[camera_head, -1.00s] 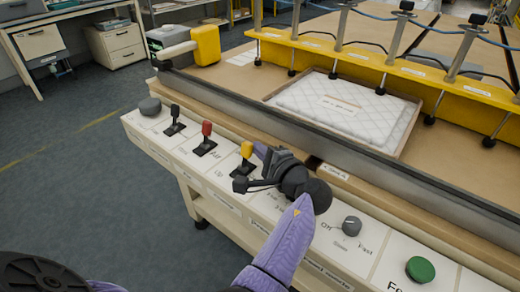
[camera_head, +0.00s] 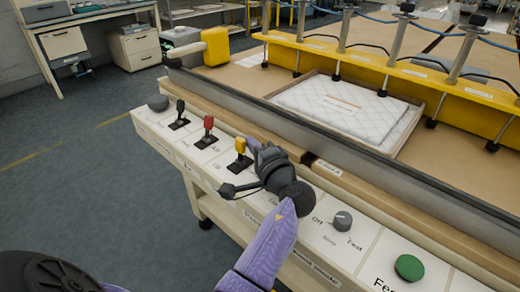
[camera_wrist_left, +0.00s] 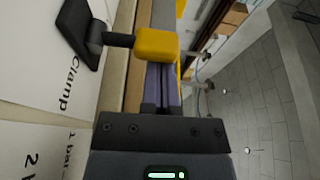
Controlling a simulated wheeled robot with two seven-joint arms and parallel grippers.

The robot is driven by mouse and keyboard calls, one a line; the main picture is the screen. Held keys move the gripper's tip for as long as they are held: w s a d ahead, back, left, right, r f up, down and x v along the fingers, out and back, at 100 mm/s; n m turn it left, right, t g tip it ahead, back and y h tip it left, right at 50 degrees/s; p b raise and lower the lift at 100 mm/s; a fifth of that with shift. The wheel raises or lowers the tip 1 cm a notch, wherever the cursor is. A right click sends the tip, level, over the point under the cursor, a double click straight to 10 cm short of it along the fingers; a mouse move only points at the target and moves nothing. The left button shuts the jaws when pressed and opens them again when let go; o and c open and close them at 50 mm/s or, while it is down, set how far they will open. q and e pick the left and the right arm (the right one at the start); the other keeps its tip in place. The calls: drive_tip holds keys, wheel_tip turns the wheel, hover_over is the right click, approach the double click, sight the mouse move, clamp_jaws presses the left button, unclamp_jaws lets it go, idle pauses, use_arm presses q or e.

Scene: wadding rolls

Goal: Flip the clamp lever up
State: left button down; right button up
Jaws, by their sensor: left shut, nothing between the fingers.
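The clamp lever is the one with a yellow knob (camera_head: 240,146) on the white control panel (camera_head: 376,244). Its black stem and base show below the knob, and it stands roughly upright in the head view. In the left wrist view the yellow knob (camera_wrist_left: 157,44) is just ahead of the fingertips, with the word "Clamp" on the panel beside the lever. My left gripper (camera_head: 252,143) is shut and empty, its purple fingers close by the right side of the knob. They also show in the left wrist view (camera_wrist_left: 162,78). I cannot tell whether they touch. My right gripper is out of view.
A red lever (camera_head: 208,124) and a black lever (camera_head: 180,107) stand to the left on the panel. A grey dial (camera_head: 343,220) and a green button (camera_head: 409,267) are to the right. Behind are a metal rail, a yellow beam (camera_head: 400,69) and a tray with white quilted wadding (camera_head: 335,106).

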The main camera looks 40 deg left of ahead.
use_arm(q)
drive_tip(key=s+n+y+b, duration=0.1)
drive_tip(key=n, duration=0.1)
drive_tip(key=shift+s+a+n+b, duration=0.1)
drive_tip(key=shift+s+n+b, duration=0.05)
drive_tip(key=shift+n+b, duration=0.2)
drive_tip(key=shift+s+r, duration=0.1)
drive_tip(key=shift+s, duration=0.2)
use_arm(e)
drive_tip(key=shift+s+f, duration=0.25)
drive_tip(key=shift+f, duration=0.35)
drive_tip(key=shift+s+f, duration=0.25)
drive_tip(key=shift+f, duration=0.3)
use_arm(q)
drive_tip(key=shift+s, duration=0.1)
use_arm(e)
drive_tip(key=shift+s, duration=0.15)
